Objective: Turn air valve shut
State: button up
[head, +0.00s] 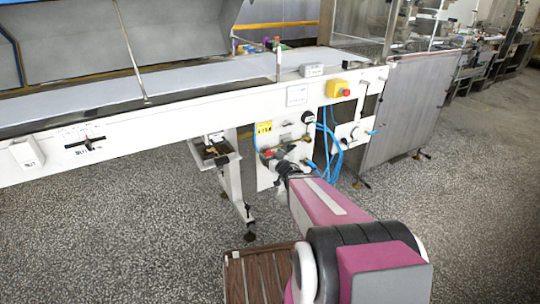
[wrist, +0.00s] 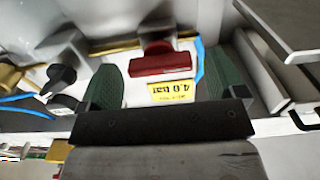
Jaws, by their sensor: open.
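The air valve has a red bar handle (wrist: 160,63) on a brass pipe (wrist: 116,47). In the wrist view the handle lies crosswise, roughly along the line of the pipe. My gripper (wrist: 163,66) is open, with one green finger pad on each side of the handle and a visible gap at both ends. Nothing is held. In the head view my gripper (head: 284,168) is at the white valve panel (head: 265,178), close to a small red part (head: 267,153). My arm and gripper hide some of the panel there.
A yellow label reading 4.0 bar (wrist: 170,92) sits by the handle. A black knob (wrist: 62,76) is to the left in the wrist view. Blue hoses (head: 334,150) hang right of the panel. The white conveyor frame (head: 190,118) runs above. Speckled floor is clear at left.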

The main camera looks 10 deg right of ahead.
jog(key=shift+w+a, duration=0.25)
jog(key=shift+w, duration=0.45)
jog(key=c, duration=0.9)
